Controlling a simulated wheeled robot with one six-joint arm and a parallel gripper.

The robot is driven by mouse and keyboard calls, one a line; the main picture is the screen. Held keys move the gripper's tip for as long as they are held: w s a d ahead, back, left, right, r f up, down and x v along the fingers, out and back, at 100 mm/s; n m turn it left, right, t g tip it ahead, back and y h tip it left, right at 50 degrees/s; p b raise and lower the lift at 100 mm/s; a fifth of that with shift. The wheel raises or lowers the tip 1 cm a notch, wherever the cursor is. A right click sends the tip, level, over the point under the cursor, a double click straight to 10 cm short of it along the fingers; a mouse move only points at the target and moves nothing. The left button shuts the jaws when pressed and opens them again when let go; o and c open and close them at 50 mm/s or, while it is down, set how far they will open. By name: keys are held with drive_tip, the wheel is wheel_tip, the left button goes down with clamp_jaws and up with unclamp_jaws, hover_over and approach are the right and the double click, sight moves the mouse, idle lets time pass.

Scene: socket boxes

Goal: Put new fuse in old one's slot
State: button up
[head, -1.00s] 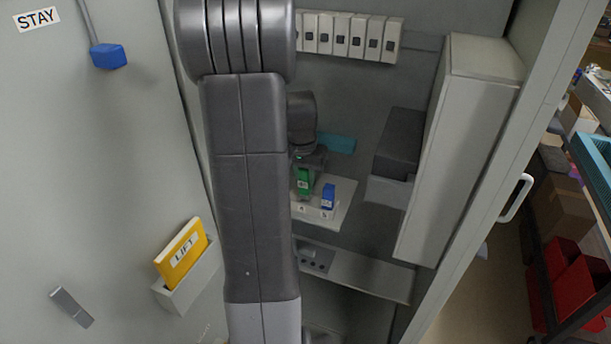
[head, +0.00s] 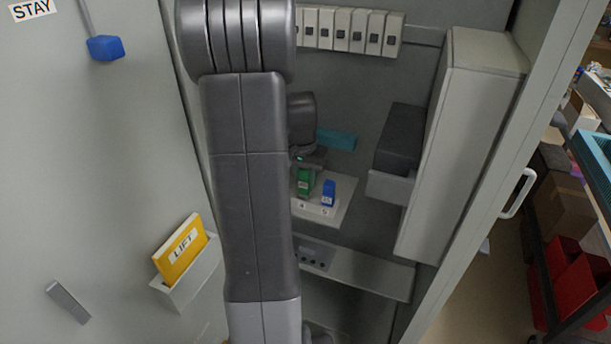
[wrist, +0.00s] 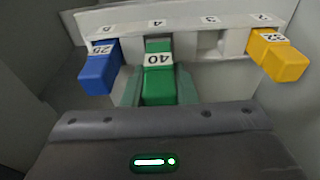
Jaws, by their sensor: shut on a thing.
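A green fuse (wrist: 158,90) marked 40 sits between the two fingers of my gripper (wrist: 158,98) in the wrist view, in line with position 4 of the white fuse holder (wrist: 120,32). How deeply it is seated cannot be told. A blue fuse (wrist: 99,68) marked 25 is at position 5, and a yellow fuse (wrist: 279,55) marked 32 is at position 2. Position 3 shows an empty slot (wrist: 209,42). In the head view, the green fuse (head: 305,180) is under my gripper, beside the blue fuse (head: 329,193). My arm hides the holder's left part.
A tall pale box (head: 455,145) and a dark box (head: 398,138) stand to the right inside the cabinet. A teal block (head: 337,140) is behind my gripper. A row of white switches (head: 342,33) is above. A grey ledge (head: 365,274) lies below.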

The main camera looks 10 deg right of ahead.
drive_tip(key=shift+f, duration=0.25)
drive_tip(key=shift+f+b, duration=0.45)
drive_tip(key=shift+f, duration=0.1)
drive_tip(key=shift+f+b, duration=0.4)
drive_tip(key=shift+f, duration=0.1)
drive_tip(key=o, duration=1)
